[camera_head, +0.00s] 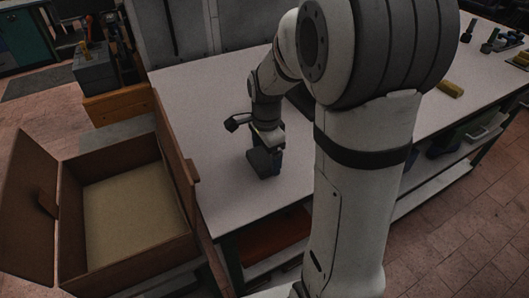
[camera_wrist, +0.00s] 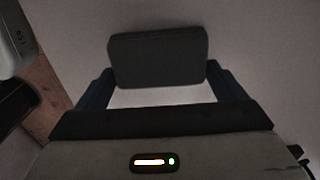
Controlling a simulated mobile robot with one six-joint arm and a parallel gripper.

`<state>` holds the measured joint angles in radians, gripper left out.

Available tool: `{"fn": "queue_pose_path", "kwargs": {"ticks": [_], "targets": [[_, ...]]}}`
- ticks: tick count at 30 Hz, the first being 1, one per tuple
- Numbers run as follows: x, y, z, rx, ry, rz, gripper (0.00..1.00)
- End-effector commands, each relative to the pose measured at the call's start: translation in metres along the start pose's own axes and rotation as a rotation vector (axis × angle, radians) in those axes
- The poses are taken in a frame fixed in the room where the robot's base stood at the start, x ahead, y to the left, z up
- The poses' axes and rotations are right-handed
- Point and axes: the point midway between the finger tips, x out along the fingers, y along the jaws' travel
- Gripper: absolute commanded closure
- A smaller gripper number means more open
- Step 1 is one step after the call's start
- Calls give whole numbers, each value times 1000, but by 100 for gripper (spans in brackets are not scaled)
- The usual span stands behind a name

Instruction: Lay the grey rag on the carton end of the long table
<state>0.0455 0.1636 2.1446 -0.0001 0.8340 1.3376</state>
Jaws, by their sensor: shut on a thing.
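The grey rag (camera_wrist: 158,62) looks like a flat, rounded dark-grey pad in the wrist view. It sits between the two blue fingers of my gripper (camera_wrist: 157,80), which is shut on it. In the head view my gripper (camera_head: 265,165) points down, low over the white top of the long table (camera_head: 205,105), at the end nearest the open carton (camera_head: 70,235). The rag is hard to tell from the fingers there. I cannot tell whether it touches the table top.
The carton stands left of the table, flaps open. A grey box-like thing (camera_head: 95,70) is at the upper left. A yellow block (camera_head: 450,88) and small dark tools (camera_head: 495,42) lie toward the table's far right. The table top around my gripper is clear.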

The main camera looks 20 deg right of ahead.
Motion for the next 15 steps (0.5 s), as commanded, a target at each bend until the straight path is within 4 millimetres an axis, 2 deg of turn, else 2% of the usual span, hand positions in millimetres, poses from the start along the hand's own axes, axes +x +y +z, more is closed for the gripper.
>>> {"fn": "queue_pose_path", "kwargs": {"ticks": [11,12,15], "targets": [[6,0,0,-1,0,0,32],[4,0,0,-1,0,-1,8],[4,0,1,-1,0,-1,0]]}}
